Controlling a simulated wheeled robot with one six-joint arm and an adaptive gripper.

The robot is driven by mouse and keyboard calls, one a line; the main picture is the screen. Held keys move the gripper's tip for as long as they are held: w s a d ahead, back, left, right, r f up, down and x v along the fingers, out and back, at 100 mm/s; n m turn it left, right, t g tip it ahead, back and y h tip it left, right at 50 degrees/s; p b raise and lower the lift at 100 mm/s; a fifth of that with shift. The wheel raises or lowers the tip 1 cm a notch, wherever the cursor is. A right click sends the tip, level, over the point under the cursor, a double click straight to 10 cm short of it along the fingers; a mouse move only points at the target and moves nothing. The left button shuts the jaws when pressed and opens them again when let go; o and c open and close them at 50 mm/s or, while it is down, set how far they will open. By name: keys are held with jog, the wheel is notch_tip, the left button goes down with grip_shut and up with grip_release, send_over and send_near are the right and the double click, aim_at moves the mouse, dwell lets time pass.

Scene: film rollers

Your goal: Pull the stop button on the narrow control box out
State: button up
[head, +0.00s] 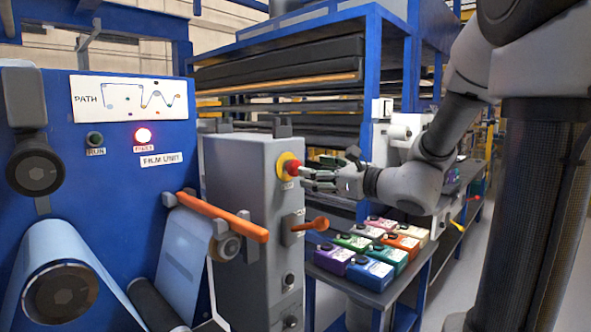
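The narrow grey control box (240,200) stands upright in the middle of the head view. The red stop button (292,168) sits on a yellow collar (282,160) high on its right-hand face. My gripper (304,176) reaches in from the right, with its fingertips right at the button's outer side. The fingers are small in the view. I cannot tell whether they touch the button or are closed around it.
A blue film unit panel (110,180) with a lit red lamp (143,135) and rollers fills the left. An orange bar (222,216) juts in front of the box. Several coloured boxes (372,272) stand on a bench at right, below my arm. A blue rack is behind.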

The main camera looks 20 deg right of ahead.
aim_at(296, 177)
jog(key=x, duration=0.7)
jog(key=shift+w+a, duration=0.15)
jog(key=shift+w, duration=0.05)
jog(key=c, duration=1.4)
jog(key=shift+s+d, duration=0.3)
jog(key=shift+s, duration=0.3)
grip_shut()
jog(key=o, duration=1.4)
grip_release()
jog(key=shift+f, duration=0.1)
jog(key=shift+s+d, duration=0.1)
jog(key=v, duration=1.1)
jog(key=shift+s+d, duration=0.2)
jog(key=shift+s, duration=0.15)
